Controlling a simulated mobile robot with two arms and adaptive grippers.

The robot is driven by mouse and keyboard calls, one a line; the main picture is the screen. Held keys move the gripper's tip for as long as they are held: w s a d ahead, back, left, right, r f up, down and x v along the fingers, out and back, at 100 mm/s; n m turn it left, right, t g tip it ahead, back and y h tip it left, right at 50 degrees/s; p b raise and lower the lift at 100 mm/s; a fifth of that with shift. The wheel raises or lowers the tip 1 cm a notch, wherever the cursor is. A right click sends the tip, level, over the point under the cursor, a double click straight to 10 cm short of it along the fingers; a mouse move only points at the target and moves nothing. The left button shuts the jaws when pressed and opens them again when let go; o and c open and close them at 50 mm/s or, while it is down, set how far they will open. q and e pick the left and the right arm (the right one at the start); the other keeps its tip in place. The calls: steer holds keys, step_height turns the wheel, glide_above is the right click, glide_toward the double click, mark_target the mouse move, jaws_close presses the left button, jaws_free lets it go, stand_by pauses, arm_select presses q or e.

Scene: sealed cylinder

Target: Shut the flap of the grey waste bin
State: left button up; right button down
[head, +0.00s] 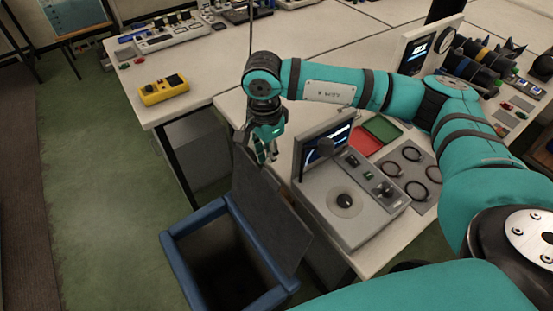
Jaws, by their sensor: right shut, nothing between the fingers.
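The waste bin (180,260) stands on the floor at the lower middle, beside the table. Its rim looks blue and its inside is dark. Its dark grey flap (270,215) is open, raised steeply along the bin's right side next to the table edge. My right gripper (267,153) is shut and empty, pointing down near the top end of the flap. I cannot tell whether its fingertips touch the flap or are just behind it. My left gripper is not in view.
A grey console with a raised screen (322,142) and a round knob stands at the table edge, right of the flap. A red tray (365,138) and a green tray (382,127) lie behind it. A yellow meter (164,90) sits on the left table. Green floor left of the bin is clear.

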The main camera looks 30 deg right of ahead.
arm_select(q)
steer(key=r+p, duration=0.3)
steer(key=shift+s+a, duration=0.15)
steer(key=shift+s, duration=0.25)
arm_select(e)
steer(key=d+f+h, duration=0.1)
steer(key=d+f, duration=0.3)
steer(key=f, duration=0.4)
steer(key=shift+w+f, duration=0.35)
steer(key=shift+f, duration=0.05)
